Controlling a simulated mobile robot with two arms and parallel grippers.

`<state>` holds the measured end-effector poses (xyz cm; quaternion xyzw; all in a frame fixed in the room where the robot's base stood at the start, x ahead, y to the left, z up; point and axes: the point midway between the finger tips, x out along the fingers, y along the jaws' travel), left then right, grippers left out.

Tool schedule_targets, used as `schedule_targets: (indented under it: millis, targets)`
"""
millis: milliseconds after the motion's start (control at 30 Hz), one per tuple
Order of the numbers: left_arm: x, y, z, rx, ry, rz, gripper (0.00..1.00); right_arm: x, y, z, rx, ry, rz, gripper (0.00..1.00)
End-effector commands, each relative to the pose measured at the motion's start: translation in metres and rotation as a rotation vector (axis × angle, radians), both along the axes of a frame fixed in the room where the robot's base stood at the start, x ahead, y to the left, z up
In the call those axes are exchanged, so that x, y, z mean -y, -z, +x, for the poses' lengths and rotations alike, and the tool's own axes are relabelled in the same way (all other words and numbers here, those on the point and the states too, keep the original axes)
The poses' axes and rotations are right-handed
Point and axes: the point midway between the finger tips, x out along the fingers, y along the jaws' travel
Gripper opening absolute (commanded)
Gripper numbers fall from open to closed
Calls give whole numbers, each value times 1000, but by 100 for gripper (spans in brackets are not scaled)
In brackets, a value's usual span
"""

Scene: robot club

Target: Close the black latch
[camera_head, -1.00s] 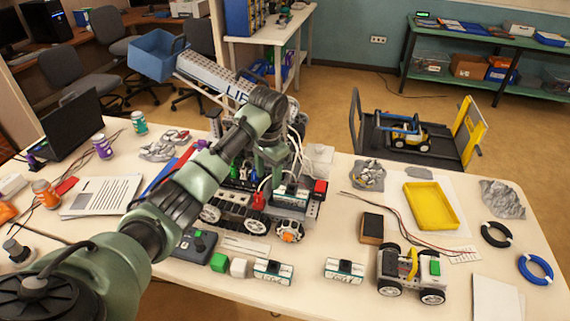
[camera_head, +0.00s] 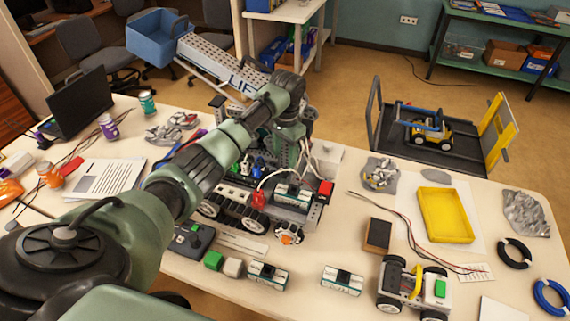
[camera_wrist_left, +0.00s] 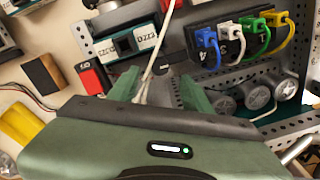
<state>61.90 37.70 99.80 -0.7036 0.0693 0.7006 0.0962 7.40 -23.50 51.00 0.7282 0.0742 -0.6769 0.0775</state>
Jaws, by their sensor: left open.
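My left gripper (camera_head: 288,140) is over the back part of the wheeled robot model (camera_head: 250,195) on the table. In the left wrist view its green fingers (camera_wrist_left: 158,90) are apart, with white cables passing near them and nothing clearly held. A white-and-teal battery module (camera_head: 293,195) sits in the model's front right; it also shows in the left wrist view (camera_wrist_left: 142,36) with a black piece (camera_wrist_left: 123,43) across it. I cannot tell for sure whether this piece is the black latch, or its position. A red block (camera_head: 326,188) is beside the module. My right gripper is not in view.
Colored plugs with cables (camera_wrist_left: 240,35) stand close to the fingers. A lift boom (camera_head: 215,65) with a blue bucket (camera_head: 157,37) rises behind the model. Loose modules (camera_head: 342,280), a small car (camera_head: 412,287) and a yellow tray (camera_head: 446,215) lie on the table.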

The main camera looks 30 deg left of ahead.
Motion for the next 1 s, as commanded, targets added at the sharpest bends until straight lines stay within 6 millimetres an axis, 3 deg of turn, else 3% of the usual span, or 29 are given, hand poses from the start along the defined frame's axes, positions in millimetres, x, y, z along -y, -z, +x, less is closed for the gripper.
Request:
schedule_targets:
  millis: [100,300,700,733,900,1000]
  targets:
    - [0,23,-1,-4,0,-1,49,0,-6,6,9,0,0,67]
    - [-1,50,1,-1,0,0,49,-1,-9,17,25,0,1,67]
    - [-2,59,1,1,1,1,49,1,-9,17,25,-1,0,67]
    - [-2,59,1,1,1,1,47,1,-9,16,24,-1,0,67]
    - [-2,59,1,1,1,1,0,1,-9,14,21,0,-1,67]
    - [-2,59,1,1,1,1,0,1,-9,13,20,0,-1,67]
